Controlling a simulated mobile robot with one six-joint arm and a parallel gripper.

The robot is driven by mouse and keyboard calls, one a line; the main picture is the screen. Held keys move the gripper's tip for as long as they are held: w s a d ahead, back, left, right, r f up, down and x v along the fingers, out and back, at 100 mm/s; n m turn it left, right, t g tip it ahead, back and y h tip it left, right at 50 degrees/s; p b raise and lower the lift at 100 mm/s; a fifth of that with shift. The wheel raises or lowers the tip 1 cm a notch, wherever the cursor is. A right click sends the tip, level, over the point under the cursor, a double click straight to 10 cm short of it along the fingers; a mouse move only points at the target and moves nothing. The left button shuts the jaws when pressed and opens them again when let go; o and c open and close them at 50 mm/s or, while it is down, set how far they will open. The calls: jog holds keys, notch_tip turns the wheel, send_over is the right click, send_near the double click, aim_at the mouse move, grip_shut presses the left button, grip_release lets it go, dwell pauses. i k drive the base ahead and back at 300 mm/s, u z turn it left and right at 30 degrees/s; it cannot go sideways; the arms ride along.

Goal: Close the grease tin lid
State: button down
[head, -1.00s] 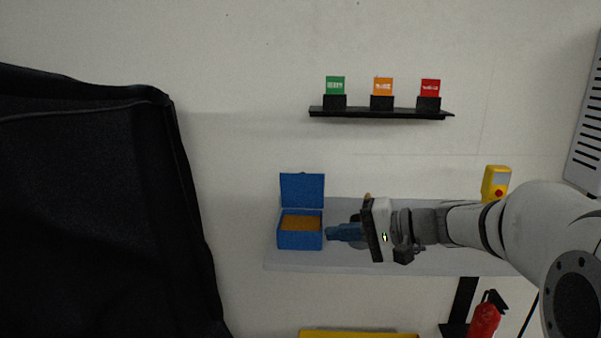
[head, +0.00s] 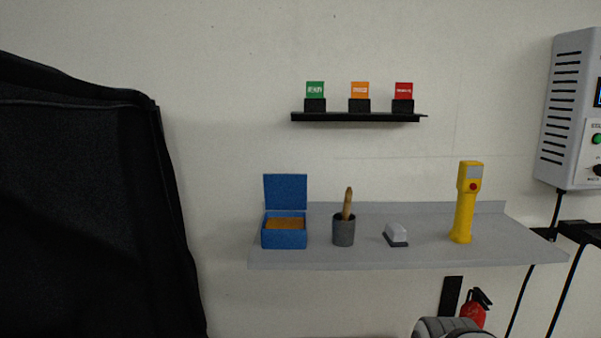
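The grease tin (head: 285,240) is a blue box on the left part of the grey shelf. Its lid (head: 286,191) stands upright at the back edge, open. Brown-orange grease (head: 286,224) shows inside. My gripper is not in view now; only a rounded grey part of my arm shows at the bottom edge, right of the middle.
On the grey shelf (head: 350,264), right of the tin, stand a dark pot with a wooden handle (head: 344,231), a small white-topped block (head: 396,235) and a yellow handheld device (head: 464,205). A black cover (head: 80,210) fills the left. A grey control box (head: 570,110) hangs at right.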

aim_at(283, 192)
jog(key=z, duration=0.15)
jog(key=k, duration=0.25)
jog(key=u, duration=0.5)
jog(key=i, duration=1.35)
jog(key=z, duration=0.15)
